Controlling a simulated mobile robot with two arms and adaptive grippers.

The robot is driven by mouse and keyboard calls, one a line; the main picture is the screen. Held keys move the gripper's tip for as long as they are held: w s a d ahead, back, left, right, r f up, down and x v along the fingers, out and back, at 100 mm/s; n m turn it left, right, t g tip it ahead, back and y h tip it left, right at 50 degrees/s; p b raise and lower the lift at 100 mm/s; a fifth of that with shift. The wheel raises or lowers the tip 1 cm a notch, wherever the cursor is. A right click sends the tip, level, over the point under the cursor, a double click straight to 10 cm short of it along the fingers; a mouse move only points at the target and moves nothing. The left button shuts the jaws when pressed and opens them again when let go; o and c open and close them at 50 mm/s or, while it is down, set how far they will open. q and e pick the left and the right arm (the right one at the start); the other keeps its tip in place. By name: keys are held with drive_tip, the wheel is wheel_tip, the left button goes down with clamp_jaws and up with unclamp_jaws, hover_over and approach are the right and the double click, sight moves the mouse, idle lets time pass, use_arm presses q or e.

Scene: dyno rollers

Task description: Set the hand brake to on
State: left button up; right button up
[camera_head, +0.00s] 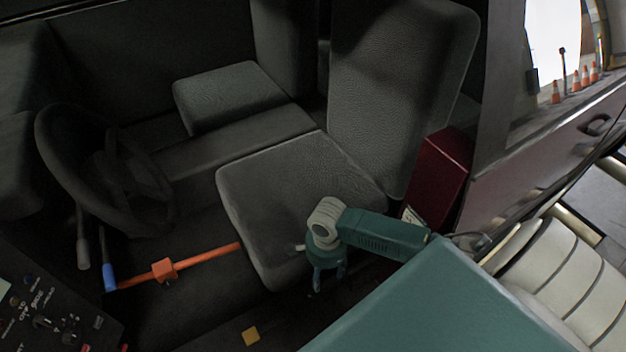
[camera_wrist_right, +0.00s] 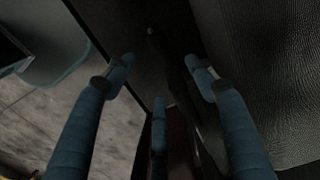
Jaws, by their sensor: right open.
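My right gripper (camera_head: 326,280) is beside the front right corner of the driver's seat (camera_head: 300,190), pointing down toward the dark floor. In the right wrist view its blue fingers (camera_wrist_right: 160,78) are spread apart with nothing between them. A thin dark lever-like shape (camera_wrist_right: 152,36) lies beyond the fingertips in the wrist view, next to the seat's textured side (camera_wrist_right: 265,70). It is too dark to tell whether this is the hand brake or how it is set. In the head view, the floor beside the seat is dark and partly hidden by my arm. My left gripper is not in view.
The steering wheel (camera_head: 105,170) and control panel (camera_head: 50,315) are at left. A dark red box (camera_head: 440,178) stands beside the seat. The open door (camera_head: 560,150) is at right.

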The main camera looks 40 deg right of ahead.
drive_tip(key=b, duration=0.1)
hover_over(323, 289)
wheel_tip(323, 289, down, 5)
drive_tip(key=shift+s+f, duration=0.1)
drive_tip(key=shift+f, duration=0.1)
wheel_tip(323, 289, down, 4)
drive_tip(key=shift+f+b, duration=0.15)
drive_tip(key=shift+b, duration=0.4)
drive_tip(key=shift+f, duration=0.15)
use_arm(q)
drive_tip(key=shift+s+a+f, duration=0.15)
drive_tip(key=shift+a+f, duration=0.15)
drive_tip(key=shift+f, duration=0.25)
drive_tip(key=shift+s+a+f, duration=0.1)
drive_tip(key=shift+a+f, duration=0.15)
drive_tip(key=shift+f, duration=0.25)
